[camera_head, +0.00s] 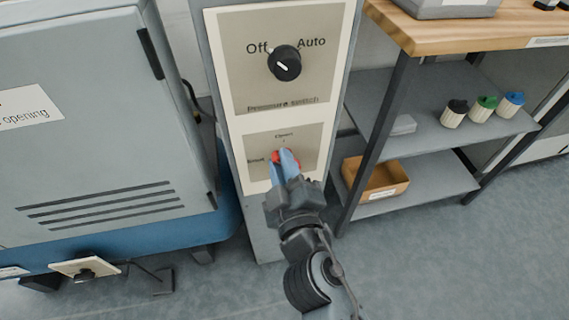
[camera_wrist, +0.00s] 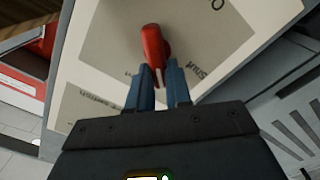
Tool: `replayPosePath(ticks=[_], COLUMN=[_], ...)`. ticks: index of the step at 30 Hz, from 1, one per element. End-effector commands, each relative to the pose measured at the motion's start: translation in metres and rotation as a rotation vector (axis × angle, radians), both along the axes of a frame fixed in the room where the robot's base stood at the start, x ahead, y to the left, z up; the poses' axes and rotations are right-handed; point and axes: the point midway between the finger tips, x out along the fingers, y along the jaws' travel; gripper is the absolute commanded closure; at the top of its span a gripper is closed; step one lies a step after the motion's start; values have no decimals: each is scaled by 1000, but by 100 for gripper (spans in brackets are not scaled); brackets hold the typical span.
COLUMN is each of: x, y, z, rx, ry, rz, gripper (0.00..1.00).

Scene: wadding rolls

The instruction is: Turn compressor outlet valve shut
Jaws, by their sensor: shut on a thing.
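The outlet valve is a red handle (camera_head: 275,156) on the lower cream-and-grey panel (camera_head: 312,140) of a grey post. "Open" is printed above it and "Shut" at its left. In the wrist view the red handle (camera_wrist: 153,44) stands out from the panel, with a white line on its end near the fingers. The "Shut" label is right of it there. My gripper (camera_head: 286,160) reaches the handle from below, and its blue fingers (camera_wrist: 158,88) are shut on it. The fingers hide part of the handle in the head view, so its exact angle is hard to tell.
A black pressure switch knob (camera_head: 284,63), marked Off and Auto, is directly above. A grey cabinet (camera_head: 100,110) stands close at left. A wooden-topped bench (camera_head: 460,32) with shelves, an orange bin (camera_head: 375,184) and several capped pots is at right. Open floor lies in front.

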Motion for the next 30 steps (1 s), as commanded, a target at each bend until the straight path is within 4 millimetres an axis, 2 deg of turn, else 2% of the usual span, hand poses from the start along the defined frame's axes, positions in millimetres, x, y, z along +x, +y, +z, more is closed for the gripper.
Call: replayPosePath(ticks=[18, 30], x=[-2, -2], y=[5, 5], z=[-9, -12], rx=[-530, -709], ry=[-152, -203], rz=[3, 2], gripper=[100, 100])
